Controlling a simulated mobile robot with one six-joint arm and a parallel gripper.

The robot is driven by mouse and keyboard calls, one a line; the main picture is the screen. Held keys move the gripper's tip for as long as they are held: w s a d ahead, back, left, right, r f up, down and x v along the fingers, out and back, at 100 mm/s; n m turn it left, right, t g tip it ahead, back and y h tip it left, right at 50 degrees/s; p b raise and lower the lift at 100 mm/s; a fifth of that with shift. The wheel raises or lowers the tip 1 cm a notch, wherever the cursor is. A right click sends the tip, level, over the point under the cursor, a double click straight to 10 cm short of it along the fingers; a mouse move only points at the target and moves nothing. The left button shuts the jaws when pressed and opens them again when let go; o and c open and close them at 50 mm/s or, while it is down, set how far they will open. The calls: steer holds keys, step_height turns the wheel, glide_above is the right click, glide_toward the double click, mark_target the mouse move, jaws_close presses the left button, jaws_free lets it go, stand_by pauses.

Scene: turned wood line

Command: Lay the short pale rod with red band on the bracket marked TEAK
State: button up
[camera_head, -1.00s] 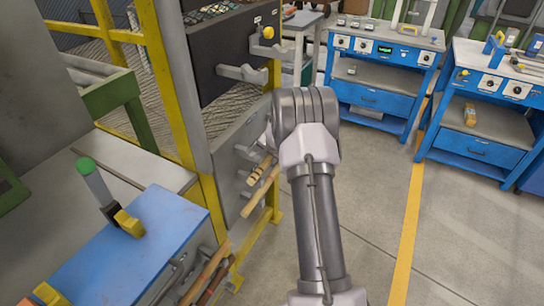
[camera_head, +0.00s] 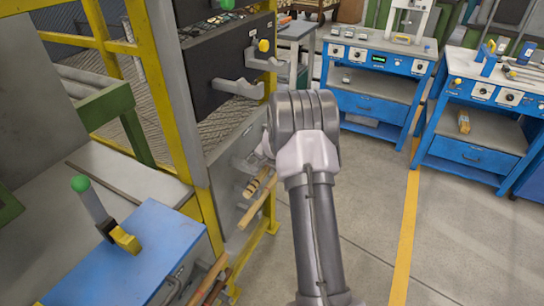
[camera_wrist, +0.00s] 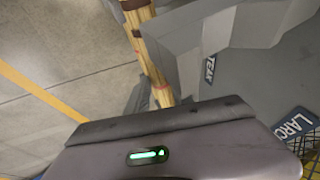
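In the wrist view a pale rod with a thin red band and darker brown bands (camera_wrist: 148,55) runs down from the top edge. It passes beside a large grey bracket (camera_wrist: 240,28), and its lower end is hidden behind my gripper's body. A TEAK label (camera_wrist: 209,70) sits on the grey panel by this bracket. In the head view a short pale rod with dark bands (camera_head: 255,184) is near the low brackets, left of my wrist. My gripper's fingers are not clearly seen: its body and my arm cover them. I cannot tell whether the rod rests on the bracket.
A longer plain pale rod (camera_head: 257,203) is just below the banded one. A LARCH label (camera_wrist: 297,124) is on the panel nearby. A yellow post (camera_head: 170,100), a blue-topped bench (camera_head: 135,260) and upper grey brackets (camera_head: 238,88) stand left. Open floor (camera_head: 370,230) lies right.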

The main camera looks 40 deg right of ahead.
steer(key=p+v, duration=0.3)
steer(key=v, duration=1.2)
steer(key=shift+r+p, duration=0.15)
steer(key=shift+p, duration=0.2)
steer(key=p+v, duration=0.3)
steer(key=v, duration=0.6)
